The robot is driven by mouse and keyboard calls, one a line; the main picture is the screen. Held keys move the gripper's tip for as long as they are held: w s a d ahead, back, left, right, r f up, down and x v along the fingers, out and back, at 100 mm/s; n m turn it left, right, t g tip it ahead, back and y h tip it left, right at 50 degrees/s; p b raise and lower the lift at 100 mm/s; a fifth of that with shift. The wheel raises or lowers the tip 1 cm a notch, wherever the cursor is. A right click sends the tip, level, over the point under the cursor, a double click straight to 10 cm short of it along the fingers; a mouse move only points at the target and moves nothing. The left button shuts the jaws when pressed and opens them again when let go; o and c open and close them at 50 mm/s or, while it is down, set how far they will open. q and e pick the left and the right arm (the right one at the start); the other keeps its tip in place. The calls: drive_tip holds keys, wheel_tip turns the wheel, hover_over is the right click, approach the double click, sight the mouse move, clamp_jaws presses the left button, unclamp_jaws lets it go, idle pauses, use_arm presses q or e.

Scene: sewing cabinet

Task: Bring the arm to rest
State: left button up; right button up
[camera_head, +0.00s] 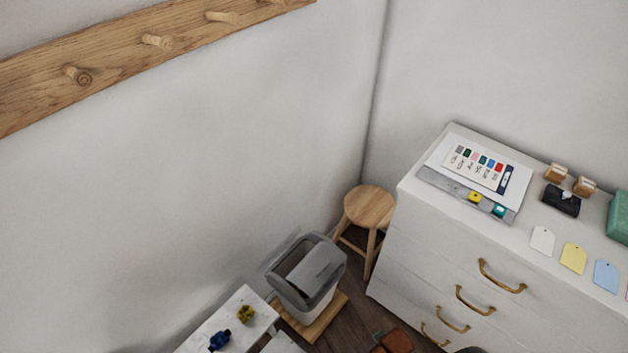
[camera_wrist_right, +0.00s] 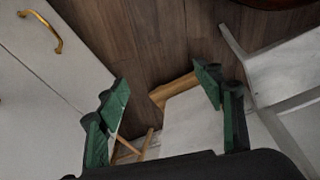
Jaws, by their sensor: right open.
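My right gripper (camera_wrist_right: 165,100) shows in the right wrist view with its two green fingers spread wide and nothing between them. It hangs above the floor, with the white cabinet (camera_wrist_right: 45,80) on the left of that view. In the head view the right gripper does not show clearly; only a dark shape lies at the bottom edge. My left gripper is in neither view.
The white cabinet (camera_head: 420,240) with brass handles stands at the right, carrying a colour card (camera_head: 478,163) and several paper tags. A wooden stool (camera_head: 369,207), a grey bin (camera_head: 307,272) and a white surface (camera_head: 205,335) with small spools stand near the wall. Dark floor shows between.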

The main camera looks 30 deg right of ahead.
use_arm(q)
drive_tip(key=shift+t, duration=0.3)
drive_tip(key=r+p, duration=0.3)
drive_tip(key=p, duration=0.1)
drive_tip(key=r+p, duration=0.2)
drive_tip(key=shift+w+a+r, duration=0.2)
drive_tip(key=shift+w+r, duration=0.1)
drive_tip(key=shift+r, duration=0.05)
use_arm(e)
drive_tip(key=s+a+f, duration=0.1)
drive_tip(key=s+f, duration=1.3)
drive_tip(key=f, duration=0.4)
drive_tip(key=shift+s+f+n+g, duration=0.2)
drive_tip(key=shift+s+n+g, duration=0.1)
drive_tip(key=shift+g, duration=0.1)
use_arm(q)
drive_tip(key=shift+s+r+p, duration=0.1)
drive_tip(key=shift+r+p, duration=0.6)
drive_tip(key=shift+p, duration=0.15)
use_arm(e)
drive_tip(key=s, duration=0.2)
drive_tip(key=s+f, duration=0.1)
drive_tip(key=s, duration=0.2)
drive_tip(key=s+f, duration=0.1)
drive_tip(key=s, duration=0.2)
drive_tip(key=shift+c, duration=0.2)
